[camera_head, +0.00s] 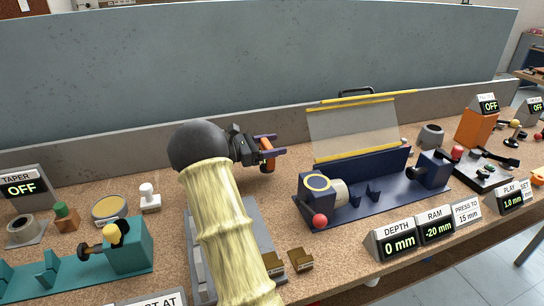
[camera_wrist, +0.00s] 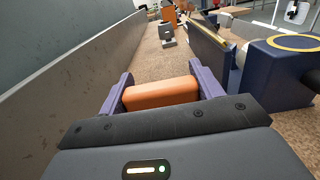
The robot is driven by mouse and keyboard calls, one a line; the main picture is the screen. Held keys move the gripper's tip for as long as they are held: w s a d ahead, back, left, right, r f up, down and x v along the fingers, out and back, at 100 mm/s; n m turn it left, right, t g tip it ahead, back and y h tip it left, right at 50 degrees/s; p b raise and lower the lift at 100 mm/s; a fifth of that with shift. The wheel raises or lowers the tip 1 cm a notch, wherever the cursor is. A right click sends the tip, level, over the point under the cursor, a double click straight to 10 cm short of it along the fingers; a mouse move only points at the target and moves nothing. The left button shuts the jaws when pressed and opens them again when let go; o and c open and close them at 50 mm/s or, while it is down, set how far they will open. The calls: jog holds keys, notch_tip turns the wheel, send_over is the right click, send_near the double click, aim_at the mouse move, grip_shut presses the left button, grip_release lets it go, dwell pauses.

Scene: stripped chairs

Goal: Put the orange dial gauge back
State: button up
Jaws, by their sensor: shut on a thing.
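My gripper (camera_head: 266,146) is shut on the orange dial gauge (camera_head: 268,159), above the back of the bench near the grey rear wall. In the wrist view the gauge (camera_wrist: 160,93) shows as an orange block between the two purple fingers of my gripper (camera_wrist: 159,84). Its dial face cannot be seen. The gauge seems clear of the bench top, though the gap is hard to judge. No place marked for the gauge can be made out.
A navy press fixture (camera_head: 375,195) with a raised clear guard (camera_head: 352,130) stands right of my gripper. A teal fixture (camera_head: 125,245) is at left. A grey round part (camera_head: 431,136) and an orange box (camera_head: 475,130) stand farther right. Cork bench lies between gripper and wall.

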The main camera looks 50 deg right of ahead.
jog(key=shift+f, duration=1.85)
jog(key=o, duration=1.7)
jog(key=v, duration=0.7)
jog(key=shift+w+a, duration=0.1)
jog(key=shift+a, duration=0.15)
